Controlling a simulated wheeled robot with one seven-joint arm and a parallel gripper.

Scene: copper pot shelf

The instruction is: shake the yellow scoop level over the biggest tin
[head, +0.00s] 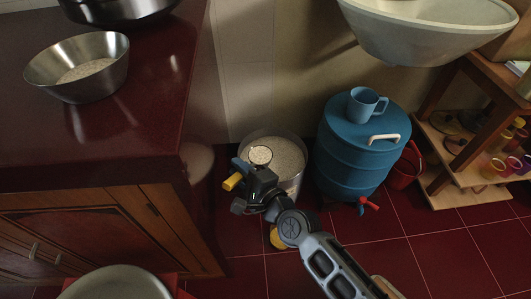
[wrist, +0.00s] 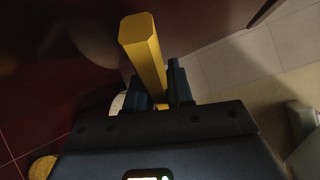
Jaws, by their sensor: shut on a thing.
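A large metal tin (head: 300,185) full of pale grain stands on the floor between the counter and a blue drum. My gripper (head: 255,180) is shut on the yellow scoop's handle (head: 233,182), in front of the tin in the head view. The scoop's bowl (head: 260,155) shows pale grain inside and overlaps the tin's left part in the picture; its height above the tin is hard to judge. In the wrist view the yellow handle (wrist: 145,55) sticks out from between the dark fingers (wrist: 160,95), and the scoop's bowl is mostly hidden.
The blue drum (head: 350,155) with a blue mug (head: 365,105) on top stands right of the tin. The dark red counter (head: 120,130) with a metal bowl (head: 85,65) is at left. A yellow round thing (head: 277,238) is on the floor. A wooden shelf (head: 455,180) is at right.

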